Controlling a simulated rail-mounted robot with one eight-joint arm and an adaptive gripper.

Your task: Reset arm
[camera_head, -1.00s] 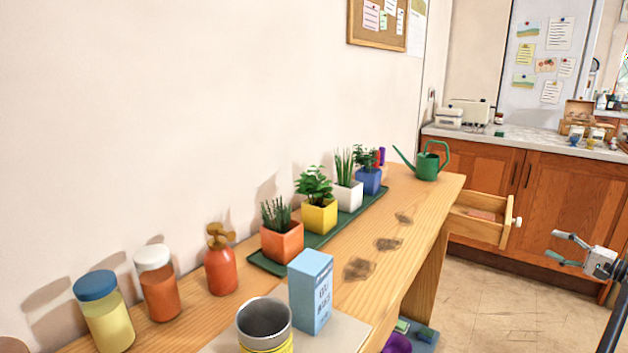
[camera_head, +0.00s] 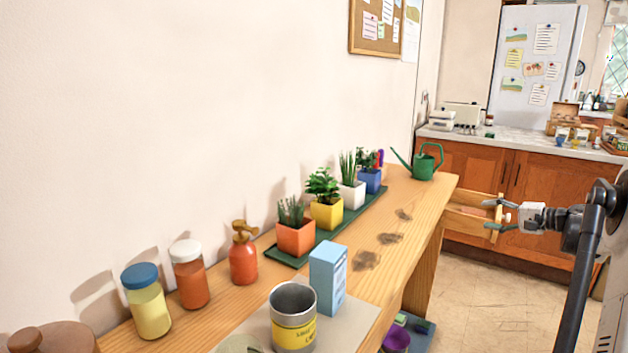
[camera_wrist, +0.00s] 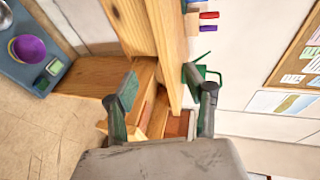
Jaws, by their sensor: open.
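My gripper (camera_head: 494,214) is open and empty at the right of the head view, in front of the open wooden drawer (camera_head: 468,212) at the far end of the bench. In the wrist view, my gripper (camera_wrist: 160,92) has its two fingers spread, with the drawer (camera_wrist: 158,118) showing between and beyond them. The drawer's knob is hidden, and I cannot tell the gap between fingers and drawer.
The wooden bench (camera_head: 405,240) carries potted plants on a green tray (camera_head: 278,259), jars, a spray bottle (camera_head: 243,260), a tin (camera_head: 294,330), a blue box (camera_head: 328,278) and a green watering can (camera_head: 424,163). Wooden cabinets (camera_head: 540,205) stand behind.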

